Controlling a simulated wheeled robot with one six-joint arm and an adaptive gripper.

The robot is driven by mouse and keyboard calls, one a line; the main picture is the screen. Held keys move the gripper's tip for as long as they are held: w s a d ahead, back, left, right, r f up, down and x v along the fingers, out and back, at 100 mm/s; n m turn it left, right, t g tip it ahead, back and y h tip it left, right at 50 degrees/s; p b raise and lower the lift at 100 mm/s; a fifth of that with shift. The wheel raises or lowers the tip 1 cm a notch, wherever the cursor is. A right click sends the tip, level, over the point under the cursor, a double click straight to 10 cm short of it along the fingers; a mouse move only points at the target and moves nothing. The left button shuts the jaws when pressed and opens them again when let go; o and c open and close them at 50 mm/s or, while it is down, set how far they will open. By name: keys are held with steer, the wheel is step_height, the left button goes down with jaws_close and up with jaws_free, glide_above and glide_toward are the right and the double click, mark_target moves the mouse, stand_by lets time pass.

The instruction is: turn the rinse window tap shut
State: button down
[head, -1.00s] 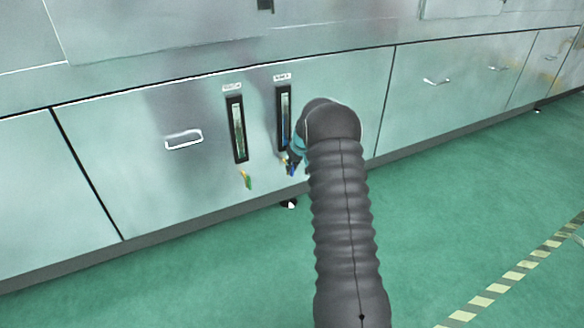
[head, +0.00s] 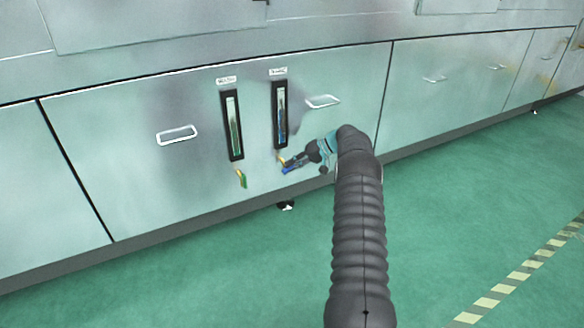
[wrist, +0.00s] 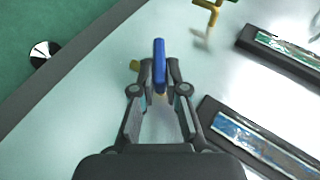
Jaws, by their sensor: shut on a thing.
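The tap under the right-hand sight window has a blue lever (head: 289,170) and a brass body (head: 280,157). In the wrist view the blue lever (wrist: 159,60) stands between my fingertips. My gripper (head: 296,162) reaches it from the right and is shut on the lever; it also shows in the wrist view (wrist: 160,80). The lever lies nearly sideways, at an angle to the window above it. That window (head: 280,115) is a black upright frame with blue liquid and a small label, hard to read. My fingers hide part of the tap.
A second window (head: 233,125) with green liquid stands to the left, its green-handled tap (head: 241,179) hanging below. Drawer handles (head: 177,135) and (head: 323,101) stick out from the metal cabinet front. The green floor (head: 230,260) is clear.

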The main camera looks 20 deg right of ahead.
steer(key=y, duration=0.1)
steer(key=f+m+y+b, duration=0.1)
steer(key=y, duration=0.1)
steer(key=shift+d+t, duration=0.2)
steer(key=shift+t, duration=0.2)
steer(key=shift+f+m+t+y, duration=0.2)
steer(key=shift+m+t+y, duration=0.25)
steer(key=shift+y, duration=1.25)
steer(key=c, duration=1.2)
jaws_free()
steer(key=shift+a, duration=0.1)
steer(key=shift+r, duration=0.1)
